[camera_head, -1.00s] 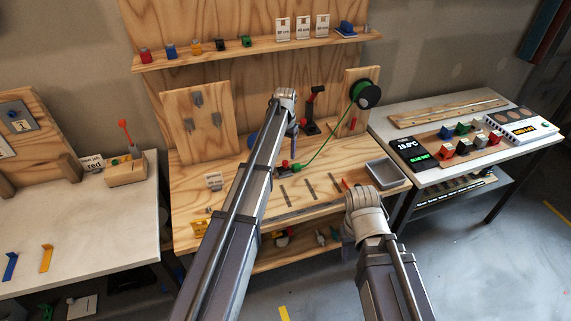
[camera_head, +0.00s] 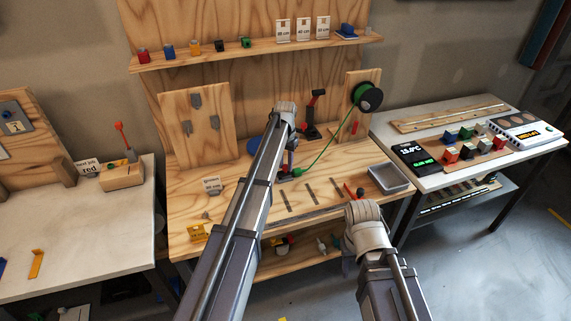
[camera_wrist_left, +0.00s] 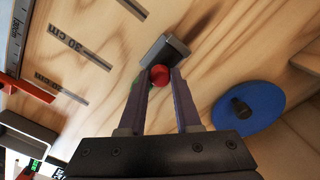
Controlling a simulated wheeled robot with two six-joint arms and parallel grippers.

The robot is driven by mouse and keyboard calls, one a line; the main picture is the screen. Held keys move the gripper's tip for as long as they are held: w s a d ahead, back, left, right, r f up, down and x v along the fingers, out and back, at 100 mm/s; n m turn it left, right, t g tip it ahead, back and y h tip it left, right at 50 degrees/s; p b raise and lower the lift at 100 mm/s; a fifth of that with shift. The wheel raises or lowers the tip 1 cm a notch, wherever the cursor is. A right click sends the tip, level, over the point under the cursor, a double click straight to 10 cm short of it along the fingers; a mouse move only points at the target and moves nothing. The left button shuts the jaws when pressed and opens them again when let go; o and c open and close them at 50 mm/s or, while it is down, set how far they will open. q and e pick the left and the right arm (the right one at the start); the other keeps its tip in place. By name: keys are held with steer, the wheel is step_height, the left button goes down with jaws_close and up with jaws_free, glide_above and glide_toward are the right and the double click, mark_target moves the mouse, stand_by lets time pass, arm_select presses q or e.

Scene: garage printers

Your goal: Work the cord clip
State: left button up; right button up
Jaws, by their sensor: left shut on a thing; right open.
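The cord clip is a grey block (camera_wrist_left: 165,48) with a red knob (camera_wrist_left: 160,74) on the wooden bench. My left gripper (camera_wrist_left: 160,84) is shut on the red knob in the left wrist view. In the head view my left gripper (camera_head: 287,150) reaches down over the bench, and its arm hides most of the clip. A green cord (camera_head: 331,147) runs from the spool (camera_head: 368,96) down to the clip. A bit of green shows beside the knob. My right gripper (camera_head: 355,197) is at the bench's front edge, its fingers mostly hidden by the wrist.
A blue disc (camera_wrist_left: 250,106) with a dark knob stands beside the clip. Length marks (camera_wrist_left: 80,46) are on the bench. A grey tray (camera_head: 389,178) sits at the right bench end, and a black-and-red tool (camera_head: 313,115) stands behind the clip.

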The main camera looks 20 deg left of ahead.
arm_select(q)
jaws_close()
steer(key=shift+s, duration=0.1)
steer(key=shift+s+a+r+t+h, duration=0.2)
steer(key=shift+s+a+t+h, duration=0.1)
steer(key=shift+a+t+h, duration=0.3)
steer(key=shift+s+a+t+h+b, duration=0.2)
steer(key=shift+t+h+b, duration=0.1)
steer(key=shift+h, duration=0.3)
steer(key=shift+s+a+t+h+b, duration=0.2)
steer(key=shift+t+h+b, duration=0.1)
steer(key=shift+h, duration=0.3)
steer(key=a+t+h+b, duration=0.1)
steer(key=h+b, duration=0.1)
steer(key=b, duration=0.1)
steer(key=s+a+t+h+b, duration=0.1)
steer(key=t+h+b, duration=0.1)
steer(key=b, duration=0.2)
steer(key=s+a+f+t+h+b, duration=0.1)
steer(key=h+b, duration=0.1)
steer(key=b, duration=0.2)
steer(key=shift+a+t+h, duration=0.1)
steer(key=shift+t+h, duration=0.2)
steer(key=shift+s+a+r+t+h+b, duration=0.25)
steer(key=shift+t+h+b, duration=0.25)
steer(key=shift+b, duration=0.6)
steer(key=o, duration=0.6)
jaws_free()
steer(key=shift+w, duration=0.1)
